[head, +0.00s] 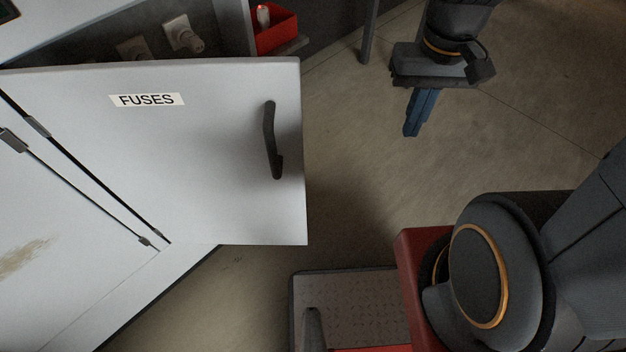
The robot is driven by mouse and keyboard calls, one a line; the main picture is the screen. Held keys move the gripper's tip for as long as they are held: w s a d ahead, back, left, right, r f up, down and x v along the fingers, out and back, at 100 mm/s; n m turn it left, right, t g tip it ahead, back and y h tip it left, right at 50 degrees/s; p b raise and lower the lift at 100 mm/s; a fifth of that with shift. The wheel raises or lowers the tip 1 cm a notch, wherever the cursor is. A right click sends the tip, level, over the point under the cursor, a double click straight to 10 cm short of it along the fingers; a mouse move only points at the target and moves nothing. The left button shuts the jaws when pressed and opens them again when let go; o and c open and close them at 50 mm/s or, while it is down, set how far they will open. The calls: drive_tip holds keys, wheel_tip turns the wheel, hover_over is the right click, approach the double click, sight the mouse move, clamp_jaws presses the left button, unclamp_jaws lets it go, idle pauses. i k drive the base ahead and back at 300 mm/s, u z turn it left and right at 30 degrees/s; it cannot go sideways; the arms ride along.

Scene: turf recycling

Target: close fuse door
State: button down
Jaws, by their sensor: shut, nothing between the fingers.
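The fuse door (190,170) is a pale grey panel with a "FUSES" label (147,100) and a dark handle (271,140) near its right edge. It stands open, swung out from the grey cabinet (60,270), and part of the cabinet's dark inside shows above its top edge. My gripper (411,133) is at the upper right, with its blue fingers together and pointing down. It is empty and apart from the door, to the right of the handle.
Pale fuse holders (183,33) show inside the cabinet. A red bin (274,28) with a small red-topped item sits beside the cabinet. A dark post (370,30) stands behind. Open concrete floor (350,150) lies between the door and my gripper.

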sight(205, 151)
drive_tip(key=z, duration=0.85)
drive_tip(key=k, duration=1.15)
drive_tip(key=u, duration=1.1)
